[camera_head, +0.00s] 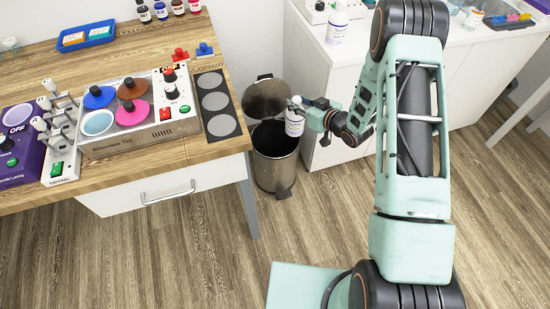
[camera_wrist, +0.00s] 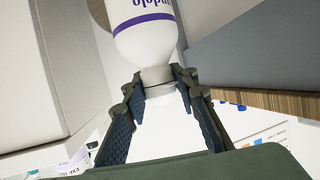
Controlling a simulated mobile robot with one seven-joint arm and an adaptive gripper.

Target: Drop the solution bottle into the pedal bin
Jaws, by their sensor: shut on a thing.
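The solution bottle (camera_head: 294,124) is white with a printed label. My gripper (camera_head: 308,112) is shut on it near its neck; the wrist view shows both fingers (camera_wrist: 155,86) at the narrow end of the bottle (camera_wrist: 146,40). The pedal bin (camera_head: 276,172) is a metal cylinder on the floor between the wooden table and the white cabinet. Its lid (camera_head: 267,98) is raised at the back, and its mouth is dark. In the head view the bottle overlaps the right part of the bin's mouth. Its exact height above the rim is hard to tell.
The wooden table (camera_head: 140,178) with laboratory devices stands left of the bin. The white cabinet (camera_head: 322,75) stands right of it and bears another white bottle (camera_head: 337,27). The wooden floor (camera_head: 200,245) in front is clear. A blue tray (camera_head: 86,35) lies at the table's back.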

